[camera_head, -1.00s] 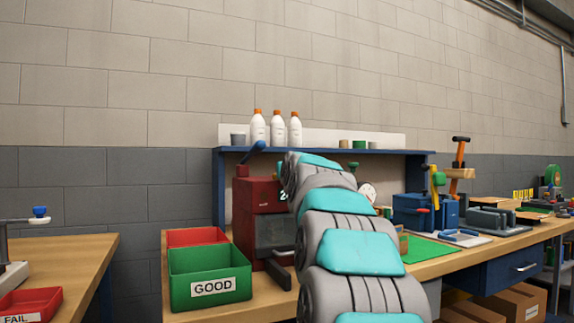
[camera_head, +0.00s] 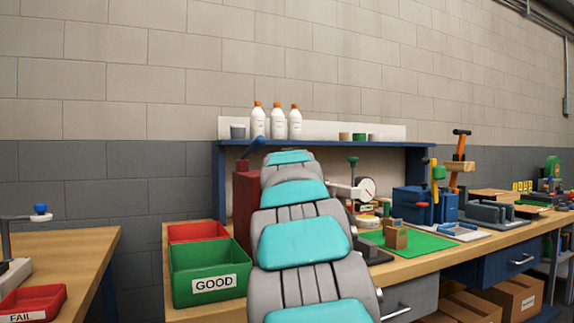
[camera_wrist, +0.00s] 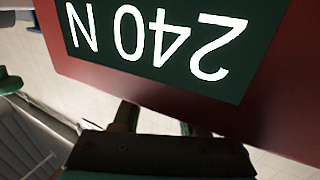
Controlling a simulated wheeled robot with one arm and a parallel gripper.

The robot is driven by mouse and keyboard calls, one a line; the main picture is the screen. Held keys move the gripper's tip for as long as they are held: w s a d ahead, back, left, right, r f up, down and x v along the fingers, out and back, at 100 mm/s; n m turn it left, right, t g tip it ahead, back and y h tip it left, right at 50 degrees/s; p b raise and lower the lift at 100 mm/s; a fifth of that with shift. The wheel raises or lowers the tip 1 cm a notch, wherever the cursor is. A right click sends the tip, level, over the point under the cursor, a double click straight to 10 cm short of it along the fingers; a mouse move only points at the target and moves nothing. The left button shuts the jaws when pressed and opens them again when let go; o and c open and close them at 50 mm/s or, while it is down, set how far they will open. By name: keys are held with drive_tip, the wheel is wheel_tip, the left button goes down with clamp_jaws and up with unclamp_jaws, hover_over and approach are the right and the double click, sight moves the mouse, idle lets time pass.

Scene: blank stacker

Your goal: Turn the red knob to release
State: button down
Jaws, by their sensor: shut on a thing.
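The red machine (camera_head: 243,205) stands on the bench behind my arm, which covers most of it. In the wrist view, its red housing (camera_wrist: 285,105) and dark display (camera_wrist: 160,40) fill the upper part, with "240 N" upside down. My gripper (camera_wrist: 157,123) is just below the display edge, fingers pointing under the housing. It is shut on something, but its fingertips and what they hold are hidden. I cannot make out the red knob in either view. In the head view my gripper is hidden behind my arm.
A green GOOD bin (camera_head: 210,275) and a red bin (camera_head: 195,232) stand left of my arm. A dial gauge (camera_head: 365,189) stands close on the right, by a green mat (camera_head: 425,243). A blue shelf (camera_head: 400,146) with bottles is behind.

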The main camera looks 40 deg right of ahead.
drive_tip(key=shift+c, duration=2.3)
unclamp_jaws()
drive_tip(key=shift+s, duration=0.1)
drive_tip(key=b+v, duration=0.1)
drive_tip(key=v, duration=0.6)
drive_tip(key=shift+s+a, duration=0.2)
drive_tip(key=shift+a, duration=0.05)
